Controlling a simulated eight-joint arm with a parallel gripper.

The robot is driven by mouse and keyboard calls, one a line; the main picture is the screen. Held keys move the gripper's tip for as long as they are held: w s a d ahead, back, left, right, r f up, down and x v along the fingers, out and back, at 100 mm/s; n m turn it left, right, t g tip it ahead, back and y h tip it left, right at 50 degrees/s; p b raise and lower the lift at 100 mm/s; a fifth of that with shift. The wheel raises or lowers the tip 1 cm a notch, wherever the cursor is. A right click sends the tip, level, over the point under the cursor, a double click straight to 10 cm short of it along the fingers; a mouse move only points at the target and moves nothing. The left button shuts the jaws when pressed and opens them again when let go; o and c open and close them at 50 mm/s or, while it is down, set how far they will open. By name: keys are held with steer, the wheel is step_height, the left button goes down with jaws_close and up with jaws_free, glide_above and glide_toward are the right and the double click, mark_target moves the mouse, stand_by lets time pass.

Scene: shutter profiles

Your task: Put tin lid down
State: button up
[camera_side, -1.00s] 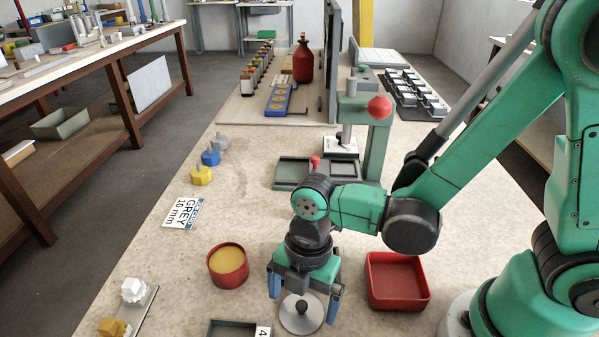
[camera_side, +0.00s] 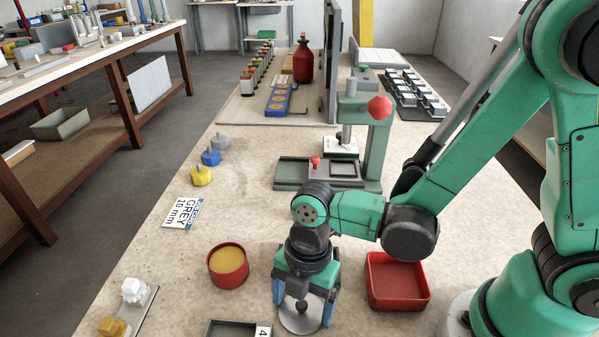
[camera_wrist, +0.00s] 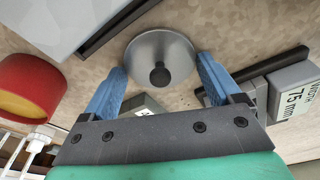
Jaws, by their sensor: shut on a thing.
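The tin lid is a round grey metal disc (camera_side: 300,322) with a black knob on top, low in the side view. It also shows in the wrist view (camera_wrist: 160,50), between the blue fingers. The fingertips also show in the wrist view (camera_wrist: 161,72). The gap between the lid's underside and the bench cannot be told.
A round red tin with a yellow inside (camera_side: 228,266) stands left of my gripper. An empty red square tray (camera_side: 397,305) lies to the right. A dark-rimmed tray (camera_side: 225,328) is at the front edge. A green press (camera_side: 376,150) stands behind.

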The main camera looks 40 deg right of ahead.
step_height(320, 180, up, 19)
steer(key=d+n, duration=0.3)
steer(key=d, duration=0.7)
steer(key=s+d+f+n, duration=0.2)
steer(key=s+d+n, duration=0.15)
steer(key=d, duration=0.65)
steer(key=shift+w+d+f+m, duration=0.3)
steer(key=shift+w+f+m, duration=0.8)
steer(key=shift+f, duration=1.7)
steer(key=shift+w+d+f+m, duration=0.35)
steer(key=shift+w+f+m, duration=0.65)
steer(key=shift+f, duration=1.8)
steer(key=shift+w+d+f+m, duration=0.3)
steer(key=shift+w+f+m, duration=0.8)
steer(key=shift+f, duration=1.7)
steer(key=shift+s+f, duration=0.1)
